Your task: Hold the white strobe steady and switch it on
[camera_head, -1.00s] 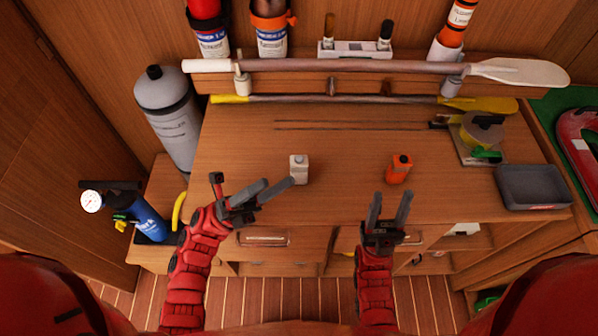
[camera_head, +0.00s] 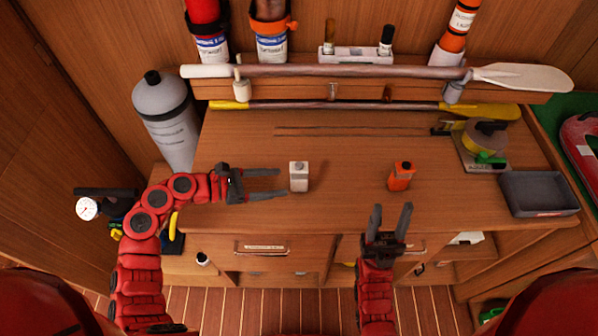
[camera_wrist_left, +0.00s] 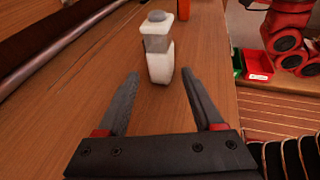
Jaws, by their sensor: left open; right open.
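The white strobe (camera_head: 299,177) stands upright on the wooden bench top, left of the orange strobe-like item (camera_head: 401,176). My left gripper (camera_head: 283,183) is open, its two fingers pointing right at the white strobe with a small gap before it. In the left wrist view the white strobe (camera_wrist_left: 158,52) stands just beyond the open fingertips (camera_wrist_left: 160,77), with a grey button-like cap on top and a clear band below it. My right gripper (camera_head: 390,212) is open and empty at the bench's front edge, below the orange item.
A white-bladed paddle (camera_head: 330,71) and a yellow-bladed one (camera_head: 340,107) lie along the back. A grey tray (camera_head: 540,192) and a tape dispenser (camera_head: 483,140) are at the right. A grey cylinder (camera_head: 165,115) stands at the left.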

